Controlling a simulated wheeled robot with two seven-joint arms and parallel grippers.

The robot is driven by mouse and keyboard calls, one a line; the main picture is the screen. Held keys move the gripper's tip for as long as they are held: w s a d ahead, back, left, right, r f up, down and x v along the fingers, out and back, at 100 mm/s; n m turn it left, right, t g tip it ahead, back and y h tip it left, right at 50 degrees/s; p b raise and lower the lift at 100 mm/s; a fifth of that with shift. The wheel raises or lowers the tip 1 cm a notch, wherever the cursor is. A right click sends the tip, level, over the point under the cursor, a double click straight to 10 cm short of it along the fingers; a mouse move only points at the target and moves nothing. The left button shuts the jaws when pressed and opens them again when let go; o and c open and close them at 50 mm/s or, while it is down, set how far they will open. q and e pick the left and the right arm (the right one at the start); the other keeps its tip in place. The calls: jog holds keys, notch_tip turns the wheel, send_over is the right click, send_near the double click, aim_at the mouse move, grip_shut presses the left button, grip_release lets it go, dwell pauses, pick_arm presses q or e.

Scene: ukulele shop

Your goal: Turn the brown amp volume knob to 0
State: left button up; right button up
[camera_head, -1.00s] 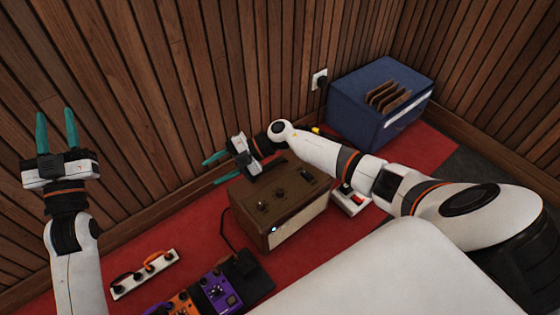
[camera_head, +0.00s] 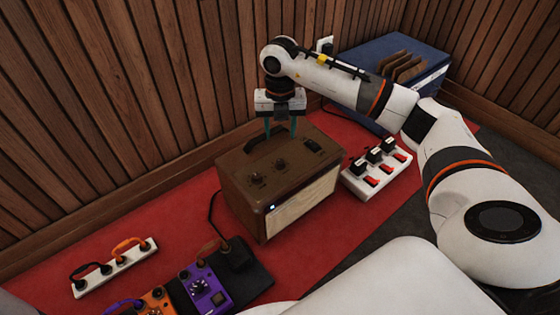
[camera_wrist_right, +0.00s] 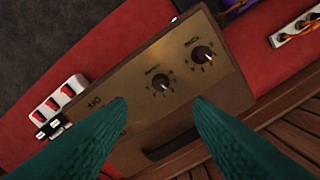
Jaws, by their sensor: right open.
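The brown amp (camera_head: 300,150) stands on the red mat, its brown top panel facing up. Two dark knobs sit on it, a front-left knob (camera_head: 257,178) and a middle knob (camera_head: 281,164). In the right wrist view they are the larger knob (camera_wrist_right: 202,54) and the smaller knob (camera_wrist_right: 160,83), each with tick marks. Their labels are too small to read surely, so I cannot tell which is volume. My right gripper (camera_head: 281,132) points down, open and empty, over the panel's back part. In the wrist view its fingertips (camera_wrist_right: 161,108) are beside the smaller knob, apart from it.
A carry handle (camera_head: 254,138) lies along the amp's back edge, near the gripper. A white power strip (camera_head: 376,174) with red switches is right of the amp. A blue crate (camera_head: 425,85) stands behind. Pedals (camera_head: 206,290) and a white strip (camera_head: 116,268) lie front left.

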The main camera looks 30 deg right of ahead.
aim_at(280, 161)
notch_tip(280, 161, down, 11)
jog(key=b, duration=0.6)
jog(key=shift+r, duration=0.15)
jog(key=shift+c, duration=0.6)
jog(key=c, duration=0.9)
jog(key=shift+o, duration=0.2)
jog(key=shift+r, duration=0.1)
